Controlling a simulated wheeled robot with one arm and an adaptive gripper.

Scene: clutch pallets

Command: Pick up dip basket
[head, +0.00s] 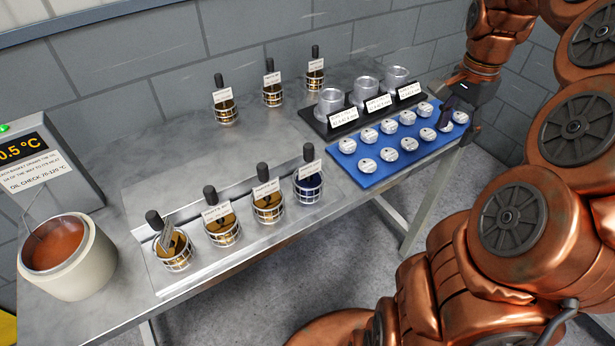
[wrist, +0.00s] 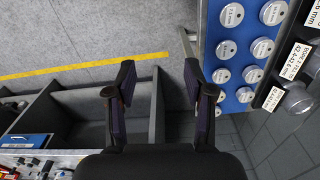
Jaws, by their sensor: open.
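Several small wire dip baskets with black handles and white tags stand on the grey metal bench in the head view. The front row has a leftmost basket (head: 175,258), a second basket (head: 222,234), a third basket (head: 267,210) and a right basket (head: 308,190) with dark blue contents. Behind are a back left basket (head: 226,112), a back middle basket (head: 272,96) and a back right basket (head: 315,78). My gripper (head: 453,118) is over the right end of the blue tray, away from the baskets. In the wrist view my gripper (wrist: 160,85) is open and empty.
The blue tray (head: 372,178) holds several round metal discs. Behind it a black stand (head: 318,122) holds three metal cylinders. A pot of brown liquid (head: 90,262) stands at the left by a temperature display (head: 25,150). The bench middle (head: 150,130) is clear.

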